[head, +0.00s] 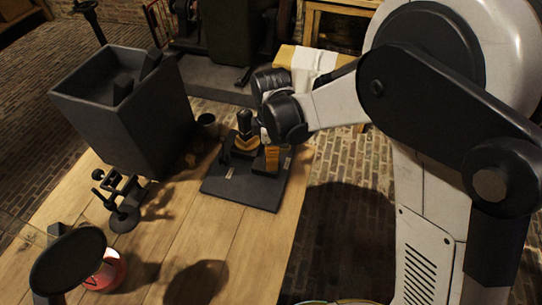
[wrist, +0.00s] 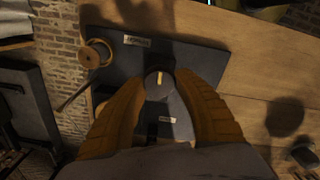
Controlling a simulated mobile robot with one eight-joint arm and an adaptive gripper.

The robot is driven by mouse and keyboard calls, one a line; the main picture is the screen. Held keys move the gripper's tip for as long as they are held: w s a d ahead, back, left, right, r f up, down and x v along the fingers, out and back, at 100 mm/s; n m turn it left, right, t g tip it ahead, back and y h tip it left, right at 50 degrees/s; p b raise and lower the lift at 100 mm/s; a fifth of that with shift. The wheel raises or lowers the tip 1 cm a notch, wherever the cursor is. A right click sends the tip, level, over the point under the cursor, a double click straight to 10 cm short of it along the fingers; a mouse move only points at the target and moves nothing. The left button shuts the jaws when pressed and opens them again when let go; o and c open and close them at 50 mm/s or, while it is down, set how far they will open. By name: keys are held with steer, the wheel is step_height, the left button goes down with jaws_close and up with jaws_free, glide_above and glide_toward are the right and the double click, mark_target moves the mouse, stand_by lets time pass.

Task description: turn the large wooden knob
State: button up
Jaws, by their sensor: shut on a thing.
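The large knob (wrist: 153,91) shows in the wrist view as a dark round top with a pale stripe, between my two ribbed brown fingers. My gripper (wrist: 161,84) is shut on it, one finger on each side. The finger sides hide much of the knob, and I cannot make out wood on its face. In the head view my gripper (head: 259,157) reaches down to the dark board (head: 245,193) on the wooden table. There the knob itself is hidden among the fingers and dark parts.
A tall grey bin (head: 125,125) stands left of the board, with a small dark cup (head: 207,124) beside it. A black metal stand (head: 124,205) and a red jar (head: 108,272) are nearer. A round wooden spool (wrist: 97,53) is near the board's corner. The table's front middle (head: 190,240) is clear.

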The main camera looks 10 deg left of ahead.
steer(key=n, duration=0.6)
steer(key=shift+s, duration=0.1)
steer(key=n, duration=0.6)
steer(key=shift+d, duration=0.1)
steer(key=shift+s+n, duration=0.1)
steer(key=shift+n, duration=0.3)
steer(key=o, duration=1.2)
step_height(320, 180, up, 12)
